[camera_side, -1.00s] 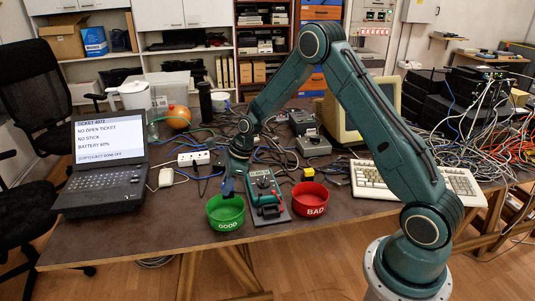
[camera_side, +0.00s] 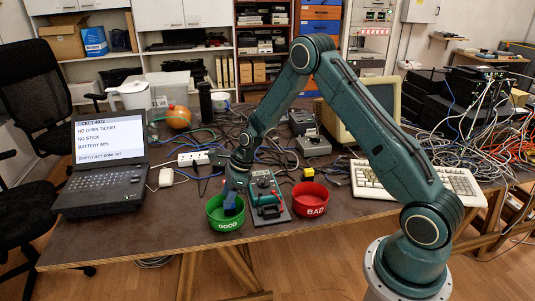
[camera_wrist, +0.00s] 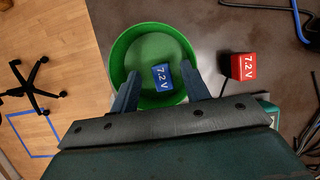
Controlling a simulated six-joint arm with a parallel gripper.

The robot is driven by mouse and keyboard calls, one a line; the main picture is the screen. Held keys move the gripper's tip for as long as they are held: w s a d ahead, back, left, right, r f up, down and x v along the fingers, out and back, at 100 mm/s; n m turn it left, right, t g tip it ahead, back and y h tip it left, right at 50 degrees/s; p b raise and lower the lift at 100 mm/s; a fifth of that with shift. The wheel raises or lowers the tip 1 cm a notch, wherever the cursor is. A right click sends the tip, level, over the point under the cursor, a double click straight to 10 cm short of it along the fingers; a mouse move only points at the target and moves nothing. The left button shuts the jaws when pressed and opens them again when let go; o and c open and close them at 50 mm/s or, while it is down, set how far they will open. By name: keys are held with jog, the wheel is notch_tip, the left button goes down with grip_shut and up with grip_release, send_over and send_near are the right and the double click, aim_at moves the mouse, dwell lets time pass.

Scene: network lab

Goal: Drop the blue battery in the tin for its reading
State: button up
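The blue battery (camera_wrist: 162,77), marked 7.2 V, shows inside the green tin (camera_wrist: 124,58) in the wrist view. In the side view this tin is the one marked GOOD (camera_side: 227,225), at the front edge of the table. My gripper (camera_wrist: 160,72) is over the tin with its fingers spread apart, one on each side of the battery, with clear gaps. In the side view my gripper (camera_side: 231,204) reaches down into the tin's mouth. The tester (camera_side: 265,187) stands just right of the tin. The red tin marked BAD (camera_side: 310,203) stands right of the tester.
A red battery (camera_wrist: 243,67), also marked 7.2 V, is right of the green tin in the wrist view. A laptop (camera_side: 103,180) stands at the left, showing a ticket text. Cables and a power strip (camera_side: 193,158) lie behind. A keyboard (camera_side: 370,180) is at the right.

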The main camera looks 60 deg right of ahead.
jog(key=shift+r, duration=0.15)
jog(key=v, duration=1.3)
jog(key=shift+r, duration=0.25)
jog(key=shift+s+d, duration=0.1)
jog(key=shift+d, duration=0.05)
